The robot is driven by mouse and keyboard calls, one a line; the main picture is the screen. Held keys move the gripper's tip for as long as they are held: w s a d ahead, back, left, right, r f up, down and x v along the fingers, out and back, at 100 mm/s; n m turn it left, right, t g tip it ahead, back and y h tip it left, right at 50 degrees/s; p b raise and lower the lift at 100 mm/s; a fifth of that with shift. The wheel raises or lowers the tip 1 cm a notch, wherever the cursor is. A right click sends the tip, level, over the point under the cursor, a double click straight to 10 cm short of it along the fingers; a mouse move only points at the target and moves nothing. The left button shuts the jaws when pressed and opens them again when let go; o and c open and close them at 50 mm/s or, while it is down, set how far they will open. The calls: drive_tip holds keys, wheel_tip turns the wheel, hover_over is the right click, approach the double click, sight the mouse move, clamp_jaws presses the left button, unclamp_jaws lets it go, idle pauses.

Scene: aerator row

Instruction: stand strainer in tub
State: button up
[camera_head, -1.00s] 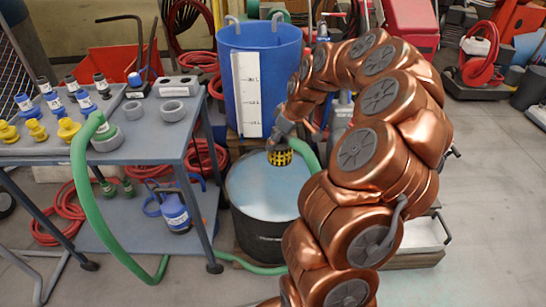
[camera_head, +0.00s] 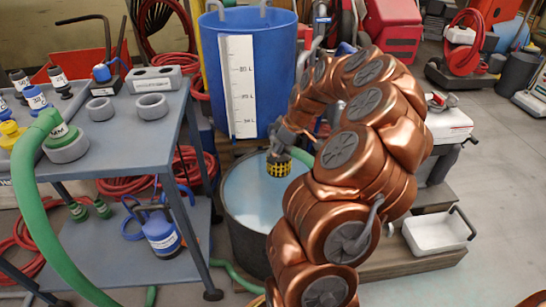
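The strainer is a yellow and dark slotted cage (camera_head: 278,166) at the end of my arm, over the tub. The tub (camera_head: 243,246) is a round black container on the floor with pale bluish water in it. My gripper (camera_head: 281,150) points down above the tub's back right part, at the strainer's top. The strainer hangs roughly upright. Its lower end is over the water, and I cannot tell whether it touches. The fingers are small and dark here, but the strainer stays with them. My copper arm hides the tub's right side.
A tall blue tank (camera_head: 275,60) with a white scale stands behind the tub. A grey table (camera_head: 130,130) with fittings is on the left, with a green hose (camera_head: 30,190) hanging from it. A white tray (camera_head: 436,232) sits on the right. Open floor lies at the lower right.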

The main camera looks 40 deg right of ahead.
drive_tip(key=shift+f+b, duration=6.65)
drive_tip(key=shift+f, duration=13.85)
drive_tip(key=shift+f, duration=0.6)
drive_tip(key=o, duration=1.3)
drive_tip(key=shift+o, duration=0.2)
drive_tip(key=v, duration=1.2)
